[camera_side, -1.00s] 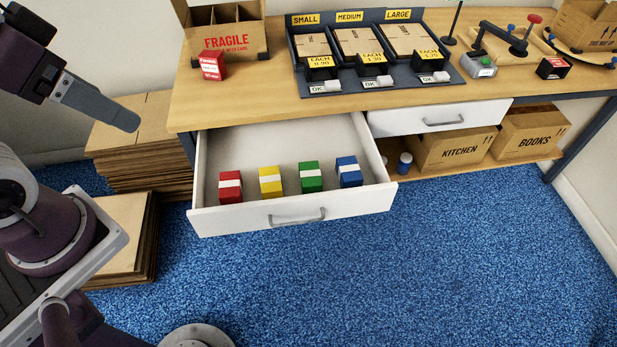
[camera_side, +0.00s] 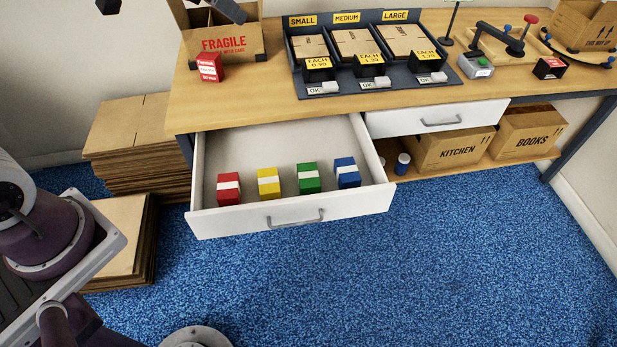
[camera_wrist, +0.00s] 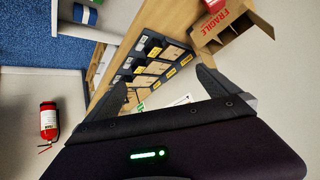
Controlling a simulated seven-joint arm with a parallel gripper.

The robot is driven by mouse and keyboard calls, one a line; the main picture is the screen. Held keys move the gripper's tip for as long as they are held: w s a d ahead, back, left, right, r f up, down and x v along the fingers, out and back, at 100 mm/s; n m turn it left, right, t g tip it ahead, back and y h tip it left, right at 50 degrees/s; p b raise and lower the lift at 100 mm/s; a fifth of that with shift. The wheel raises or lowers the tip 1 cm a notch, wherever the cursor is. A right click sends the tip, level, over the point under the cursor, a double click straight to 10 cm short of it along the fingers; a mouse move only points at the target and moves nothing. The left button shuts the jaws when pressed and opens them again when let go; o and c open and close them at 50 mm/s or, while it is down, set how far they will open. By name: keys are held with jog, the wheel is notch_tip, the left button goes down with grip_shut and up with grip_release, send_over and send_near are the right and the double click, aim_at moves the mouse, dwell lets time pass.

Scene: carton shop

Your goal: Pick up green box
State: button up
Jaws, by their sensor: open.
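The green box (camera_side: 309,178) has a white band and sits in the open white drawer (camera_side: 240,222), third from the left. It stands between the yellow box (camera_side: 269,184) and the blue box (camera_side: 347,173); the red box (camera_side: 229,188) is at the far left. My gripper (camera_wrist: 162,78) is open with nothing between its fingers in the wrist view.
The wooden worktop (camera_side: 240,100) above the drawer holds the FRAGILE carton (camera_side: 230,45), a small red box (camera_side: 209,68) and a dark sorting tray (camera_side: 305,88). Flat cardboard stacks (camera_side: 135,130) stand left of the drawer. The blue carpet in front is clear.

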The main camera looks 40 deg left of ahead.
jog(key=w+a+f+m+t, duration=0.2)
jog(key=w+a+f, duration=0.1)
jog(key=w+f, duration=0.8)
jog(key=m+g+h, duration=0.2)
jog(key=m+h, duration=0.5)
jog(key=h, duration=0.4)
send_near(308, 175)
jog(key=shift+w+d, duration=0.25)
jog(key=shift+w, duration=0.3)
jog(key=x, duration=0.6)
jog(key=shift+s+d+f, duration=0.1)
jog(key=shift+s+f, duration=0.05)
jog(key=shift+f, duration=0.2)
jog(key=shift+w+d+f, duration=0.15)
jog(key=shift+w+d, duration=0.05)
jog(key=shift+w, duration=0.05)
jog(key=c, duration=1.3)
